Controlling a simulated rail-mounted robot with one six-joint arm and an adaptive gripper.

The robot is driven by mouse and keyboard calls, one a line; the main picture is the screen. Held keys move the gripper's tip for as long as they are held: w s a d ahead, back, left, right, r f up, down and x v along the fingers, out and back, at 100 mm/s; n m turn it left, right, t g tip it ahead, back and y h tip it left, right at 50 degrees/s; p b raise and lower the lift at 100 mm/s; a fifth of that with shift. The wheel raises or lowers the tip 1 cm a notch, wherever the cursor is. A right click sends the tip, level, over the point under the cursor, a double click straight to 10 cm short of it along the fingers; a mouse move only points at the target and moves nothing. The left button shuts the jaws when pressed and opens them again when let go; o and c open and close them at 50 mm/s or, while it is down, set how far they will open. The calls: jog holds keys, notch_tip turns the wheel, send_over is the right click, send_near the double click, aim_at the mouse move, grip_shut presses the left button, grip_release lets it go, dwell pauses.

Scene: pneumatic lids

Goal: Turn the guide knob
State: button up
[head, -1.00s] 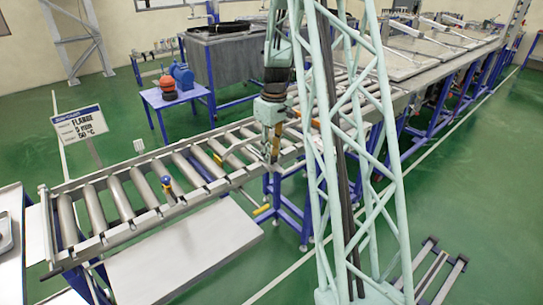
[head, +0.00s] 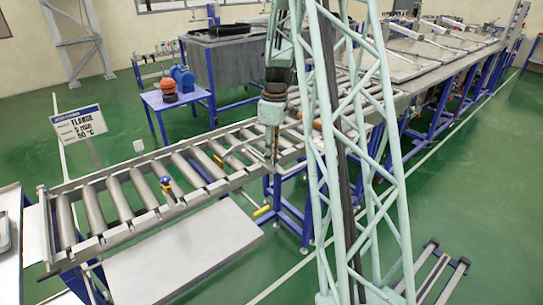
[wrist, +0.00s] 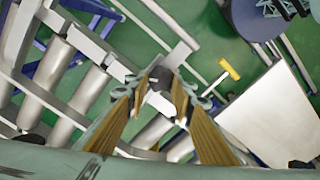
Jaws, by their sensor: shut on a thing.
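The guide knob (wrist: 160,76) is a small dark knob on the roller conveyor's side rail, seen in the wrist view between my fingertips. My gripper (wrist: 160,88) has long yellow-padded fingers and is shut on the knob. In the head view my gripper (head: 272,153) points down at the near rail of the roller conveyor (head: 110,232). The knob is too small to make out there.
A yellow handle (head: 262,211) sticks out below the rail; it also shows in the wrist view (wrist: 229,69). A grey tank (head: 225,65) stands behind.

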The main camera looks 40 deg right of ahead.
jog(key=o, duration=0.8)
jog(key=shift+o, duration=0.2)
jog(key=shift+r, duration=0.15)
notch_tip(320, 180, up, 12)
jog(key=shift+s+d, duration=0.15)
jog(key=shift+d, duration=0.1)
dwell(0.8)
